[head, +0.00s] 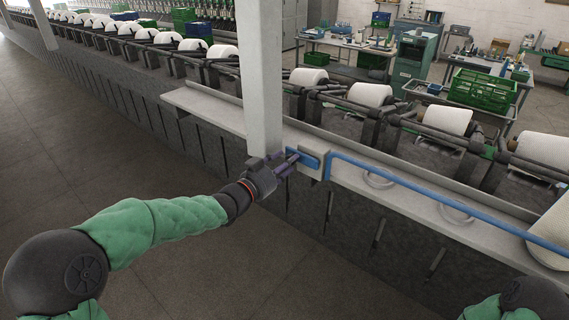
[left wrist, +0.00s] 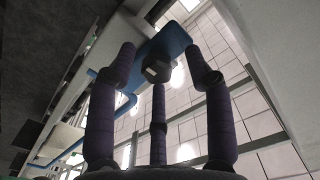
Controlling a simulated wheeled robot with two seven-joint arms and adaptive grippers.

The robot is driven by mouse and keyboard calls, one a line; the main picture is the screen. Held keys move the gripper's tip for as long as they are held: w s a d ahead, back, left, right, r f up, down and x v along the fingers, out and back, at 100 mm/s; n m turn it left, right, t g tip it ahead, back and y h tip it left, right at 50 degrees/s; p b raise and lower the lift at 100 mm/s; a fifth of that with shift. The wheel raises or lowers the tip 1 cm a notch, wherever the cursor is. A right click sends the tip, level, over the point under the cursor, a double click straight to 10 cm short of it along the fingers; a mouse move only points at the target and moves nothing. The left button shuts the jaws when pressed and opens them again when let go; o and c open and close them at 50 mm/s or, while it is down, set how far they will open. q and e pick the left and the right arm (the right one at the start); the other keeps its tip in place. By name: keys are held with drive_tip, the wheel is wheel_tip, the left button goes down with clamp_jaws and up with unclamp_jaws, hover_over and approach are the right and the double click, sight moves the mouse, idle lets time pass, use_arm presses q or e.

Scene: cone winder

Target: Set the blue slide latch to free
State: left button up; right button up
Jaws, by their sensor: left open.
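The blue slide latch (head: 311,161) sits on a pale plate at the front edge of the ledge, just right of the white post. My left gripper (head: 291,159) is at the latch's left end, with its fingers pointing at it. In the left wrist view the blue latch (left wrist: 172,38) lies beyond the fingertips, and a dark grey block (left wrist: 156,70) shows at its near end. The fingers of my left gripper (left wrist: 163,74) are spread around that block, apart from each other. Whether any finger touches it I cannot tell. My right gripper is out of view.
A white post (head: 261,80) rises right behind my left gripper. A blue rail (head: 430,190) runs along the ledge (head: 400,205) to the right of the latch. The floor on the left is clear.

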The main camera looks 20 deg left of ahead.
use_arm(q)
drive_tip(key=v, duration=1.2)
drive_tip(key=d+f+n+g+y+b, duration=0.1)
drive_tip(key=d+f+n+g+b, duration=0.15)
drive_tip(key=f, duration=1.05)
drive_tip(key=d+f+n+g+b, duration=0.2)
drive_tip(key=f+b, duration=0.1)
drive_tip(key=f, duration=0.9)
drive_tip(key=d+f+n+g+y+b, duration=0.1)
drive_tip(key=d+f+n+g+b, duration=0.15)
drive_tip(key=f, duration=1.05)
drive_tip(key=s+d+f+n+g+b, duration=0.1)
drive_tip(key=s+d+f+g+b, duration=0.2)
drive_tip(key=s+f, duration=0.7)
drive_tip(key=s+d+f+n+g+b, duration=0.2)
drive_tip(key=s+d+f+g, duration=0.4)
drive_tip(key=s+f, duration=0.5)
wheel_tip(320, 180, down, 6)
drive_tip(key=shift+s+d+r+g+b, duration=0.1)
drive_tip(key=shift+s+d+g+b, duration=0.2)
drive_tip(key=shift+d+b, duration=0.15)
